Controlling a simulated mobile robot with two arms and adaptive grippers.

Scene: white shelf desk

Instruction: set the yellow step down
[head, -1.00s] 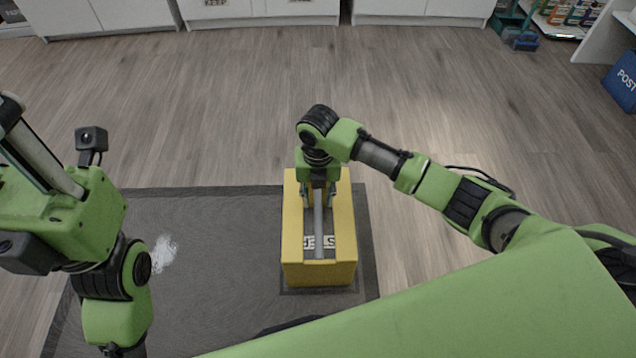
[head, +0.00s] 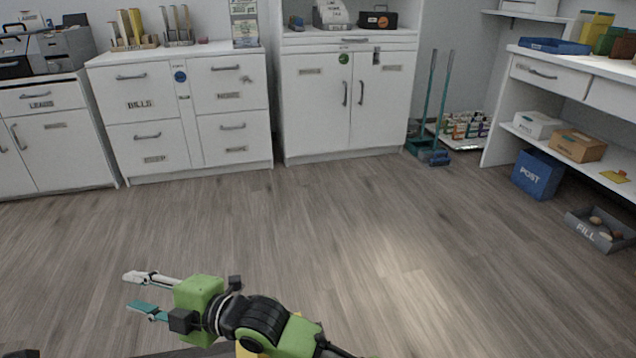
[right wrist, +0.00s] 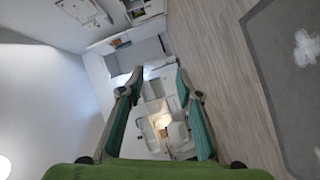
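The yellow step (head: 250,346) shows only as a small patch at the bottom edge of the head view, behind my right arm. The rest of it is hidden or out of frame, so I cannot see how it stands on the floor. My right gripper (head: 132,291) is open and empty, pointing left, apart from the step. In the right wrist view its two teal fingers (right wrist: 159,74) are spread with nothing between them. My left gripper is out of view.
The grey mat (right wrist: 285,80) with a white smudge lies at the right of the right wrist view. Wooden floor (head: 330,240) is clear ahead. White cabinets (head: 180,110) line the back. A blue POST bin (head: 537,174) and a grey FILL tray (head: 597,230) stand at right.

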